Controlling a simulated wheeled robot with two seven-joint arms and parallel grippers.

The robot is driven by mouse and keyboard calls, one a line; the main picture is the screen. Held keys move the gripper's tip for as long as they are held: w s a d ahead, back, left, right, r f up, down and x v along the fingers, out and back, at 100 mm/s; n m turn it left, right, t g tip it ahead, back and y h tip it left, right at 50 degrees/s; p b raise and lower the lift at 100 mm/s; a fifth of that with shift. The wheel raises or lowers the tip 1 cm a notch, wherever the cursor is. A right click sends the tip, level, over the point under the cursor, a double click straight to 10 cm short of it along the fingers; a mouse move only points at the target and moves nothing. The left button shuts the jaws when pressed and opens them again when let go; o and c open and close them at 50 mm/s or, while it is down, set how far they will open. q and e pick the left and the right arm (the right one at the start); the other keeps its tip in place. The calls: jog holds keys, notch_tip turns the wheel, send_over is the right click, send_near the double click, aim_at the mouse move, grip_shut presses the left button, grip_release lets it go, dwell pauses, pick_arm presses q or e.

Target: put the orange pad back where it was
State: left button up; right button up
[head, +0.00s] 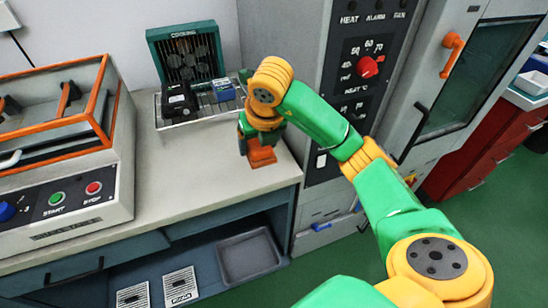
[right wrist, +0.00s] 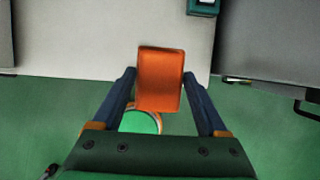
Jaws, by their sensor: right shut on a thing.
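The orange pad (head: 262,156) is at the right end of the light countertop, near its front edge. My right gripper (head: 254,138) is above it, pointing down, and is shut on it. In the right wrist view the orange pad (right wrist: 161,78) sits between the two dark fingers of my right gripper (right wrist: 160,88). Whether the pad touches the countertop or hangs just above it I cannot tell. My left gripper is not in view.
A wire rack (head: 200,117) with a black block (head: 179,101) and a blue block (head: 223,90) stands behind, before a green fan unit (head: 187,52). An orange-framed machine (head: 66,190) is left. A grey cabinet (head: 325,100) borders the right. Countertop (head: 185,165) between is clear.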

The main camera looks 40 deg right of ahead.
jog(key=w+d+f, duration=0.1)
jog(key=w+d+p, duration=0.1)
jog(key=shift+d+f, duration=0.4)
jog(key=d+f, duration=0.1)
jog(key=w+d+f, duration=0.1)
jog(key=f, duration=0.1)
jog(key=d+f+p, duration=0.1)
jog(key=f, duration=0.1)
jog(key=shift+w+d+f, duration=0.25)
jog(key=shift+w+d, duration=0.1)
jog(key=shift+w, duration=0.05)
notch_tip(320, 180, down, 3)
jog(key=shift+w+a+r+p, duration=0.1)
jog(key=shift+r+p, duration=0.1)
jog(key=shift+p, duration=0.25)
jog(key=shift+f, duration=0.1)
